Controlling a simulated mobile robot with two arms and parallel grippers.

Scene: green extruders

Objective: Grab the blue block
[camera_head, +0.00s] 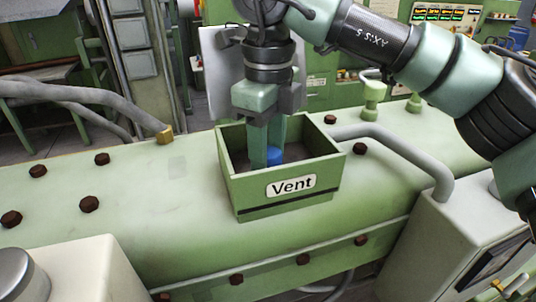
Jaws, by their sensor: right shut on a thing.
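The blue block (272,156) is inside the green open-topped box labelled "Vent" (236,190). Only a small part of the block shows; my gripper's fingers and the box's front wall hide the rest. My right gripper (268,155) points straight down into the box, with its fingers shut on the blue block. The fingertips are partly hidden by the box's front wall. My left gripper is not in view.
The box stands on a long green machine housing (140,210) with several dark bolts. A grey pipe (410,155) curves down to the right of the box. Grey hoses (80,95) run at the left. White casings stand at both front corners.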

